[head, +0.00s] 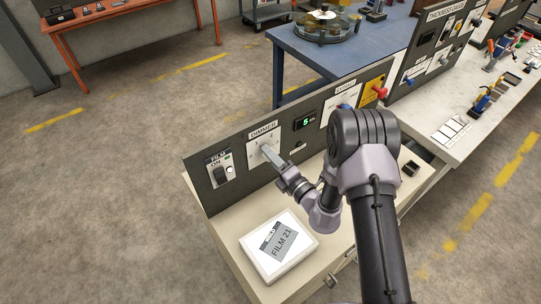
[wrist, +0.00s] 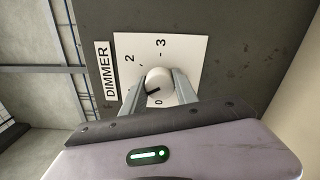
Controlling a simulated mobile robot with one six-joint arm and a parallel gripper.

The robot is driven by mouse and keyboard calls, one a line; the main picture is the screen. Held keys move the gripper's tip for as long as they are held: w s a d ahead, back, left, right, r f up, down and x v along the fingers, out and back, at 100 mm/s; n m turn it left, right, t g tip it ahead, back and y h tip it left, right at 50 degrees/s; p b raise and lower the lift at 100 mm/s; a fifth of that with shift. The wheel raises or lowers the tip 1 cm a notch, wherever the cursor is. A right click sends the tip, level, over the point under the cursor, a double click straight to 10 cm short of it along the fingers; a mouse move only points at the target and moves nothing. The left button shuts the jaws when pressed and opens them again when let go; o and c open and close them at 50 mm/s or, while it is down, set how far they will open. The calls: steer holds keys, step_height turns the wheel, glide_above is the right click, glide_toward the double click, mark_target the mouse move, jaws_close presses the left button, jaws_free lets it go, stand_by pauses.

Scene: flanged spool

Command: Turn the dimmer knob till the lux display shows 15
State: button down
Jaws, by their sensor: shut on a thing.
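The dimmer knob (wrist: 160,77) is white and round with a dark pointer line, on a white dial plate (wrist: 190,48) marked DIMMER. The numbers 0, 2 and 3 show on the plate; the spot between 0 and 2 is hidden by a finger. The pointer line is aimed left and slightly down in the wrist view, between 0 and 2. My gripper (head: 270,155) is shut on the knob, one finger on each side. The lux display (head: 306,121), right of the dial in the head view, reads a green 5; its small lettering is unclear.
A FILM ON switch (head: 220,174) is left of the dial on the dark panel (head: 197,172). A red knob (head: 382,92) is further right. My arm covers the panel's right part.

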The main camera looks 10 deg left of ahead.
steer(key=c, duration=0.9)
jaws_free()
steer(key=shift+c, duration=0.2)
steer(key=shift+s+d, duration=0.1)
steer(key=v, duration=1.7)
